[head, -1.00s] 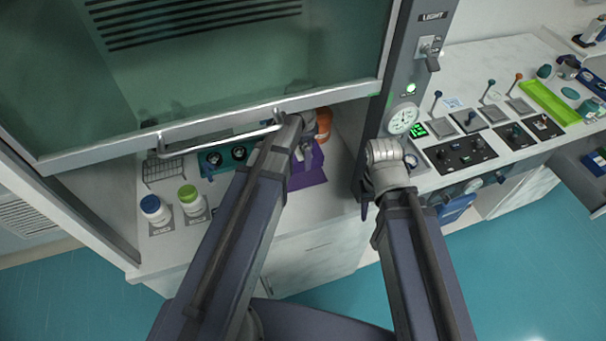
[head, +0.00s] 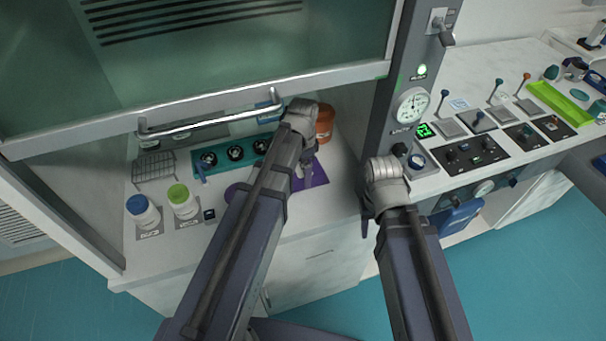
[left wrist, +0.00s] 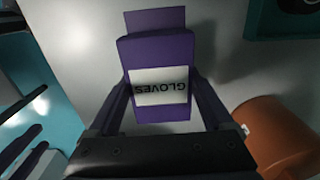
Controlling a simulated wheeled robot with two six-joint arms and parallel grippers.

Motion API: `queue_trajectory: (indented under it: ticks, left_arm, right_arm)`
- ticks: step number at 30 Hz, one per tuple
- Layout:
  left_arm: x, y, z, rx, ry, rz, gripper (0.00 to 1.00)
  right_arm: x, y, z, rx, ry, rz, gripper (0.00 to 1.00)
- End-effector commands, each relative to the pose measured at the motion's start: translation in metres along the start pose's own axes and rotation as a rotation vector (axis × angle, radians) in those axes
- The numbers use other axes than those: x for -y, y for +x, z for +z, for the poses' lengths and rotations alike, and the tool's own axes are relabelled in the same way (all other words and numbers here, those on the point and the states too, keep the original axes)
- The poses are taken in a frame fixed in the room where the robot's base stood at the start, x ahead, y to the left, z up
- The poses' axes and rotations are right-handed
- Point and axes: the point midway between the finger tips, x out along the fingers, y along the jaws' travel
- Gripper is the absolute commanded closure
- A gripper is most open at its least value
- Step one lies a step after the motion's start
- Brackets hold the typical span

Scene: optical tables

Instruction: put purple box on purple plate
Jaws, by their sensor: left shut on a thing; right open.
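The purple box (left wrist: 160,55), with a white label reading GLOVES upside down, is between the fingers of my left gripper (left wrist: 160,100) in the left wrist view. My left gripper (head: 307,172) is shut on it. In the head view purple (head: 318,174) shows around the fingers; I cannot tell how high the box is above the worktop. A rounded purple edge, which looks like the purple plate (head: 234,192), shows left of my left forearm, which hides the rest. My right gripper (head: 366,224) is open and empty, in front of the hood's right post.
An orange pot (head: 325,122) stands just behind my left gripper. A teal panel with knobs (head: 208,157), a wire rack (head: 153,170), a blue-capped jar (head: 143,211) and a green-capped jar (head: 182,201) are to the left. The raised sash handle (head: 205,121) hangs above.

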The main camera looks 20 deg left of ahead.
Motion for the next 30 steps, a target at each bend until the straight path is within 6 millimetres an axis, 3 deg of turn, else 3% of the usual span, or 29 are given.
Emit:
queue_trajectory:
  ticks: [9, 10, 13, 23, 30]
  left_arm:
    - [0.0, 0.003, 0.0, 0.0, 0.0, 0.0, 0.76]
    - [0.0, 0.002, 0.0, 0.0, 0.0, 0.0, 0.12]
    - [0.0, 0.001, 0.0, 0.0, 0.0, 0.0, 0.01]
    - [0.0, -0.001, 0.0, 0.0, 0.0, 0.0, 0.0]
    - [0.0, -0.017, 0.0, 0.0, 0.0, 0.0, 0.0]
  right_arm:
    - [0.0, 0.003, 0.0, 0.0, 0.0, 0.0, 0.55]
    - [0.0, 0.002, 0.0, 0.0, 0.0, 0.0, 0.55]
    - [0.0, 0.001, 0.0, 0.0, 0.0, 0.0, 0.55]
    - [0.0, -0.001, 0.0, 0.0, 0.0, 0.0, 0.55]
    - [-0.002, -0.017, 0.001, 0.0, 0.0, 0.0, 0.55]
